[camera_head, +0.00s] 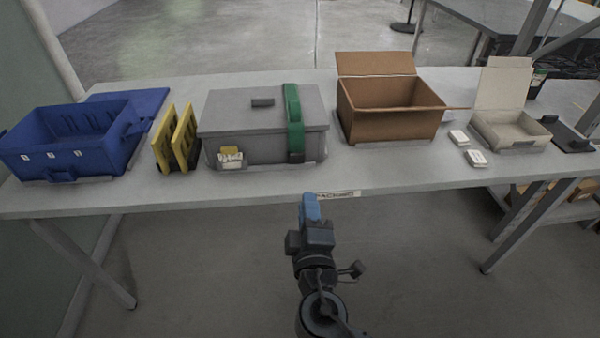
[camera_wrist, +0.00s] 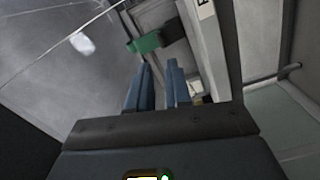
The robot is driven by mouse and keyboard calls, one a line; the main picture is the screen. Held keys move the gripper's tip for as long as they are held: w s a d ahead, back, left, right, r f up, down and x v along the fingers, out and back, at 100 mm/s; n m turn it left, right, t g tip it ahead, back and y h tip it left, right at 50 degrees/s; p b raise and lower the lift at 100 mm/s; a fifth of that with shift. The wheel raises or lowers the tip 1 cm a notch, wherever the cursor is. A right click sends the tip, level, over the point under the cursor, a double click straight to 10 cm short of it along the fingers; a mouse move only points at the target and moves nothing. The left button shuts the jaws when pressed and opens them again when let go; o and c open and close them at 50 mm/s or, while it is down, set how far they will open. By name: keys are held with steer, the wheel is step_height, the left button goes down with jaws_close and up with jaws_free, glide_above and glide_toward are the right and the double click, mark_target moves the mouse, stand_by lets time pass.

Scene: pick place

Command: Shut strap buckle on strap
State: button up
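A green strap (camera_head: 293,115) runs over the lid and down the front of a grey case (camera_head: 250,148). A dark buckle (camera_head: 296,157) sits at the strap's lower front end; whether it is latched is too small to tell. The strap (camera_wrist: 146,43) and a dark piece that looks like the buckle (camera_wrist: 172,32) also show in the wrist view, beyond the fingertips. My gripper (camera_head: 310,203) is in front of the table edge, below and slightly right of the buckle, apart from it. In the wrist view its blue fingers (camera_wrist: 159,64) are parted with nothing between them.
A blue crate (camera_head: 70,155) and yellow-black racks (camera_head: 177,140) stand left of the case. An open cardboard box (camera_head: 392,112), small white packs (camera_head: 476,158) and an open pale box (camera_head: 510,133) stand to the right. The table's front strip (camera_head: 240,188) is mostly clear.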

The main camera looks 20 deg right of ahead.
mark_target(298, 156)
steer(key=n, duration=0.2)
steer(key=s+a+n, duration=0.1)
steer(key=shift+s+f+y, duration=0.1)
steer(key=shift+f+y, duration=0.15)
steer(key=shift+y, duration=0.05)
steer(key=c, duration=0.3)
steer(key=shift+t, duration=0.3)
jaws_close()
steer(key=p+x, duration=0.2)
steer(key=x, duration=1.1)
steer(key=shift+w+d, duration=0.2)
steer(key=shift+w, duration=0.15)
steer(key=shift+r, duration=0.1)
